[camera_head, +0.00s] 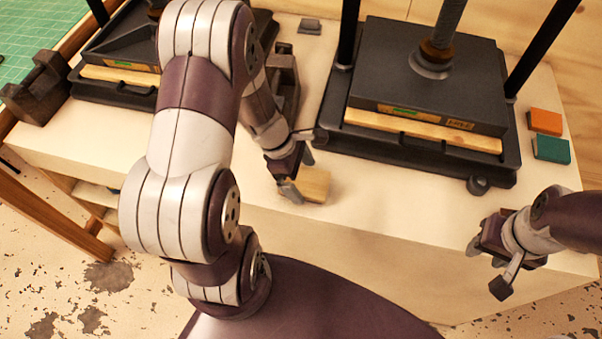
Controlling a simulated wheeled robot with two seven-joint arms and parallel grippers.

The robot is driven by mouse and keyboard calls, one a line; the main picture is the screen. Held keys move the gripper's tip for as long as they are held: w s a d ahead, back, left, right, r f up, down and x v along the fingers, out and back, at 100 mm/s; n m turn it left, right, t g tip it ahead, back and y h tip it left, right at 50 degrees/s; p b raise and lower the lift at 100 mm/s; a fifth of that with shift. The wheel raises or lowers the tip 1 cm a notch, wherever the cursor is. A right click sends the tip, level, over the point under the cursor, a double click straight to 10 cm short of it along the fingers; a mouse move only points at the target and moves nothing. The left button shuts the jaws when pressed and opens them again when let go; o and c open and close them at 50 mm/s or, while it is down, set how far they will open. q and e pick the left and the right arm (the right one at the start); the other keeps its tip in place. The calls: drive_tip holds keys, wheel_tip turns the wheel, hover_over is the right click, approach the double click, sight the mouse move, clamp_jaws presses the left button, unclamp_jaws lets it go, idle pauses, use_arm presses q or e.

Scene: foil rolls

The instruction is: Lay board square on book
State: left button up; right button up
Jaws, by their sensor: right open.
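A small pale wooden block (315,184), perhaps the board, is at the table's front edge. My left gripper (298,174) is at its left end, with one finger in front and the other behind. Whether the fingers press on it is unclear. A pale wooden layer (423,130) lies in the black press (335,139) at centre right, under a thick dark plate (400,70). I cannot make out for sure which thing is the book. My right gripper (487,267) is open and empty, in front of the table's edge at lower right.
A second black press (97,50) stands at back left, with a dark grey block (38,88) beside it. Orange (545,122) and green (552,148) blocks lie at right. A green mat (35,38) is at far left. The table's (400,205) front strip is mostly clear.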

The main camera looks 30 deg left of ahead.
use_arm(q)
drive_tip(key=p+v, duration=0.2)
drive_tip(key=v, duration=1)
drive_tip(key=s+d+m+y, duration=0.1)
drive_tip(key=d+m+y, duration=0.1)
drive_tip(key=m, duration=0.8)
drive_tip(key=s+d+m+y, duration=0.2)
drive_tip(key=d+m, duration=0.3)
drive_tip(key=m, duration=0.6)
drive_tip(key=shift+r, duration=0.45)
